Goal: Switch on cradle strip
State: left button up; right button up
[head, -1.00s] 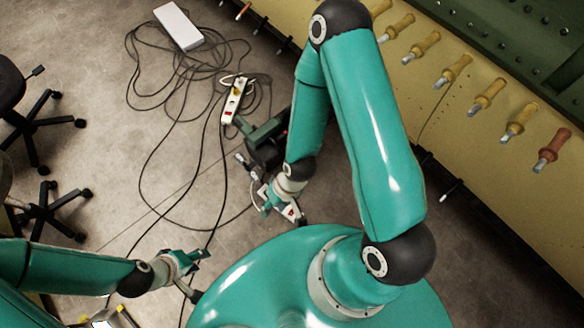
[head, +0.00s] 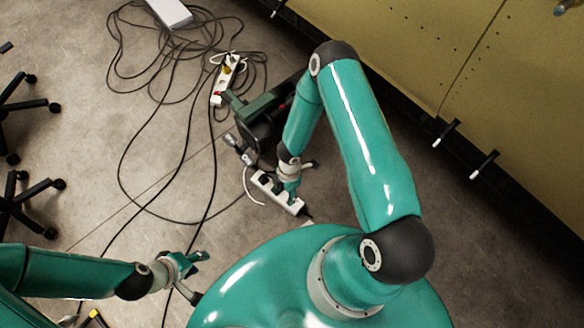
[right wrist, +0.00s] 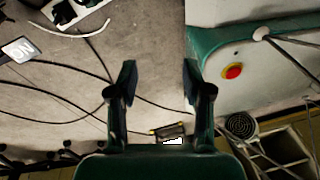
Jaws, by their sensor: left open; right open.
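A white power strip (head: 277,192) lies on the floor under my right arm, beside a dark green machine. My right gripper (head: 291,188) appears over this strip in the head view and partly covers it; I cannot tell whether they touch. In the right wrist view my right gripper (right wrist: 158,78) is open, with bare floor between its fingers. Part of a white strip with dark plugs (right wrist: 72,10) shows there at the upper left edge. A second white strip (head: 227,78) with a red switch lies farther off among cables. My left gripper (head: 190,264) is open and empty over the floor at lower left.
Black cables (head: 150,70) lie looped over the floor, with a white box (head: 170,12) at the far end. The green machine (head: 262,120) stands by the strips. Chair legs (head: 30,195) are at left. A yellow panel (head: 420,50) borders the right side.

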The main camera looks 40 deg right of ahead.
jog(key=w+d+f+n+t+h+b, duration=0.1)
jog(key=w+d+f+n+h+b, duration=0.25)
jog(key=f, duration=0.55)
jog(key=shift+n+y, duration=0.25)
jog(key=shift+y, duration=0.5)
jog(key=f+b, duration=0.1)
jog(key=f, duration=0.4)
jog(key=d+f+b, duration=0.1)
jog(key=f+b, duration=0.1)
jog(key=f, duration=0.3)
jog(key=f+b, duration=0.2)
jog(key=f, duration=0.3)
jog(key=shift+w+d+f, duration=0.25)
jog(key=shift+d+f, duration=0.05)
jog(key=shift+d, duration=0.05)
pick_arm(q)
notch_tip(320, 180, down, 11)
jog(key=shift+r, duration=0.2)
pick_arm(e)
grip_shut()
pick_arm(q)
jog(key=shift+r, duration=0.15)
pick_arm(e)
jog(key=shift+r, duration=0.1)
